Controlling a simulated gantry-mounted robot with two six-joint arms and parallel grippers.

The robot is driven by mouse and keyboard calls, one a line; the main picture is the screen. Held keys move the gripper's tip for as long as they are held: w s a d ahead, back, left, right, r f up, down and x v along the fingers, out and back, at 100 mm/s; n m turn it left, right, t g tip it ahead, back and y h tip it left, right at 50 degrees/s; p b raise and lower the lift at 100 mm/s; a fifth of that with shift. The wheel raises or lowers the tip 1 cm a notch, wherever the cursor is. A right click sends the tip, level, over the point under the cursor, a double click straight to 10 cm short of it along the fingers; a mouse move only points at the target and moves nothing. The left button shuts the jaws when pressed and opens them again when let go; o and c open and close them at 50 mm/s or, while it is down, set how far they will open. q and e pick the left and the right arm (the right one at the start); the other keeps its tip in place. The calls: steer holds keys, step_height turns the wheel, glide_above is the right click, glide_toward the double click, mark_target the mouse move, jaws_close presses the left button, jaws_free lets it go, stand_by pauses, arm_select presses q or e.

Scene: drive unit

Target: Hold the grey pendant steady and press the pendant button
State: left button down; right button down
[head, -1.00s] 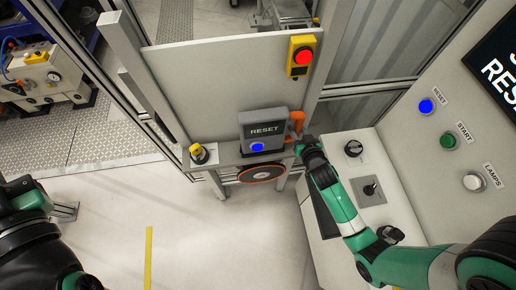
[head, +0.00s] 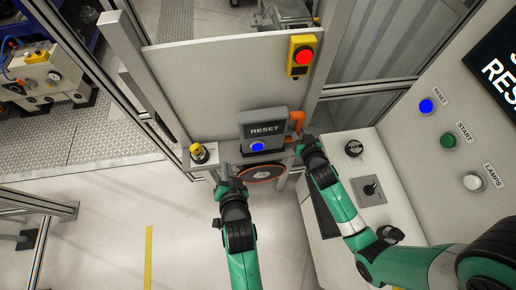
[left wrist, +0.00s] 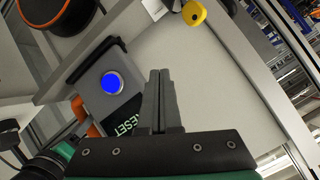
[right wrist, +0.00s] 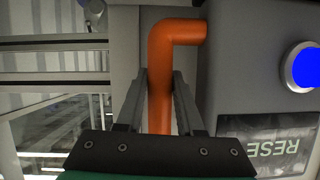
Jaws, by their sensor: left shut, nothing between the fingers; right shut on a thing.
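The grey pendant (head: 263,128) with a RESET label sits on the ledge at the foot of the panel. Its blue button (head: 258,147) is on the front; it also shows in the left wrist view (left wrist: 112,83) and at the right edge of the right wrist view (right wrist: 306,67). An orange handle (right wrist: 160,80) sticks out of the pendant's side. My right gripper (right wrist: 160,100) is shut on this handle. My left gripper (head: 224,170) is shut and empty, in front of the ledge, left of and below the button, apart from it. Its fingers (left wrist: 160,85) show beside the pendant in its wrist view.
A yellow-topped knob (head: 198,151) stands on the ledge left of the pendant. A black disc with an orange rim (head: 261,173) is below. A red button on a yellow box (head: 302,56) is above. A control console (head: 440,150) stands at the right.

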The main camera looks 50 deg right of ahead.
mark_target(259, 150)
arm_select(q)
steer(key=s+d+f+m+g, duration=0.1)
steer(key=s+d+f, duration=0.1)
steer(key=s, duration=0.3)
steer(key=s+d+f+m+g, duration=0.1)
steer(key=s+d+f, duration=0.2)
steer(key=s+f, duration=0.1)
steer(key=shift+s+d+f+g+h, duration=0.25)
steer(key=shift+s+f+g+h, duration=0.05)
steer(key=shift+s, duration=0.6)
steer(key=shift+w, duration=0.1)
steer(key=w+d, duration=0.5)
steer(key=w, duration=0.1)
steer(key=shift+w+d, duration=0.3)
steer(key=shift+d, duration=0.05)
stand_by(0.8)
steer(key=shift+w+d, duration=0.3)
steer(key=shift+w, duration=0.05)
steer(key=shift+w+d, duration=0.25)
steer(key=shift+w, duration=0.1)
stand_by(0.5)
steer(key=shift+w+d+r, duration=0.1)
steer(key=shift+w+d, duration=0.1)
stand_by(0.8)
